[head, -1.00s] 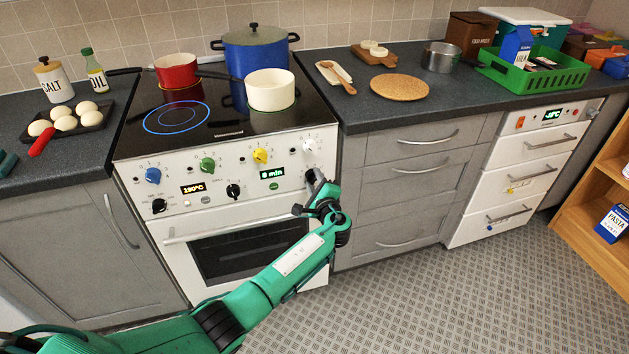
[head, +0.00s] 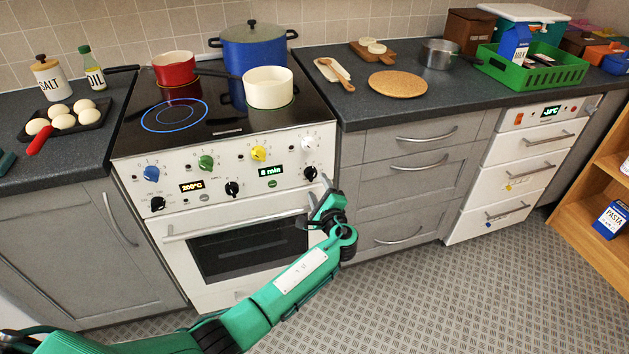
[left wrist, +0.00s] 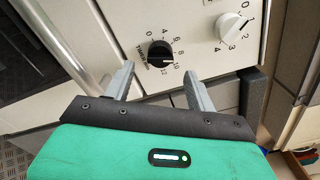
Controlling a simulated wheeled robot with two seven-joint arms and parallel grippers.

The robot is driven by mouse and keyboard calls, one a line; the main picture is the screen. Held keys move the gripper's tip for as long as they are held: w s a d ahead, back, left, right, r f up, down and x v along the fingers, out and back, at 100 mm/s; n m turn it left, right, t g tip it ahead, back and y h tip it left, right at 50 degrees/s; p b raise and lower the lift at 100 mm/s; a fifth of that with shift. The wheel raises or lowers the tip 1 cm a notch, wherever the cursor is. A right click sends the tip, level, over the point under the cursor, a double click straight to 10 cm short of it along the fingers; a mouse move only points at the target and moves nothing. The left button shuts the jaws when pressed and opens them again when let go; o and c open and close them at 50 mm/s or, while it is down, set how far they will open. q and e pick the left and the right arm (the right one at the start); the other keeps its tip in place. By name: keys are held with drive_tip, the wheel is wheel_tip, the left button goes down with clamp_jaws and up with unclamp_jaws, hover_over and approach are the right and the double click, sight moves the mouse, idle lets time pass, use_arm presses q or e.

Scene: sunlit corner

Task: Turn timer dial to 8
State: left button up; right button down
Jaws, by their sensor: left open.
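The timer dial (head: 310,173) is a black knob at the right of the white stove front. The green timer display (head: 271,171) reads 8 min. My left gripper (head: 318,194) is open and empty, just below and in front of the dial, apart from it. In the left wrist view its two grey fingers (left wrist: 159,80) point toward the dial, with a gap between them and the knob. My right gripper is not in view.
A white knob (head: 310,143) sits directly above the dial. Other knobs line the panel to the left, and the oven handle (head: 235,224) runs below. A white pot (head: 268,88) and red pan (head: 174,68) stand on the hob. The floor at right is clear.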

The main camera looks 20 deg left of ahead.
use_arm(q)
drive_tip(key=v, duration=0.8)
drive_tip(key=shift+s+d, duration=0.3)
